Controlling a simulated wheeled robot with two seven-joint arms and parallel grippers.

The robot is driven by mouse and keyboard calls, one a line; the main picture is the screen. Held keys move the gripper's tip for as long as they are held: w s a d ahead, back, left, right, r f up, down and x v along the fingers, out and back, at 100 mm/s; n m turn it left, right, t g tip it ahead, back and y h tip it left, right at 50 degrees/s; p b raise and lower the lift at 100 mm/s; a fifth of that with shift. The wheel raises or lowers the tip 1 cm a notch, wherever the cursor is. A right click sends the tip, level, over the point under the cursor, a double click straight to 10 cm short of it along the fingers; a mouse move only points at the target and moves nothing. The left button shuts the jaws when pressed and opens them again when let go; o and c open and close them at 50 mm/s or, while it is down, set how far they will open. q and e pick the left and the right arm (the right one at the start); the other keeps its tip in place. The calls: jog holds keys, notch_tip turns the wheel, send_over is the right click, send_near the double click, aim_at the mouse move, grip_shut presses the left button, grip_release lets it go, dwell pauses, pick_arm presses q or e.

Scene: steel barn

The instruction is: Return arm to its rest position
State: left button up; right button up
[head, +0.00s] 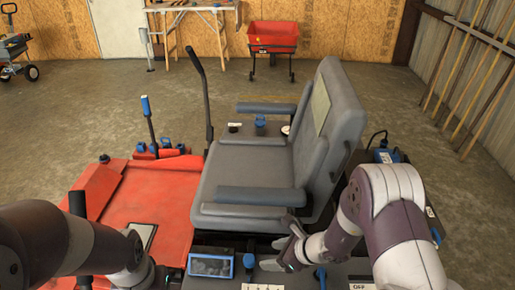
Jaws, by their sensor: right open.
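My right arm comes in from the right and bends down over the mower's side console (335,272). Its gripper (279,252) is open, with its fingers pointing left near the seat's front right corner and a small blue-rimmed screen (210,266). I see nothing between the fingers. I cannot tell whether they touch the console. My left arm (75,240) reaches in from the left over the red mower deck (160,195).
The grey mower seat (245,175) with armrests stands in the middle, close to my right arm. A black lever (199,80) and a blue-topped lever (147,112) rise behind the deck. A red cart (273,36) and a workbench (190,10) stand far back on open floor.

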jog(key=s+d+r+n+g+h+p, duration=0.25)
jog(key=s+n+g, duration=0.35)
jog(key=s+n, duration=0.6)
jog(key=s+d+r+n+t+h+p, duration=0.1)
jog(key=d+r+n+h+p, duration=0.1)
jog(key=r+n, duration=0.4)
jog(key=s+d+r+n+t+h+p, duration=0.1)
jog(key=s+d+r+n+h+p, duration=0.1)
jog(key=d+r+n, duration=0.3)
notch_tip(320, 180, up, 4)
jog(key=shift+r+n+h, duration=0.1)
jog(key=shift+n+h, duration=0.35)
jog(key=shift+n, duration=0.55)
jog(key=shift+s, duration=0.15)
jog(key=shift+c, duration=0.3)
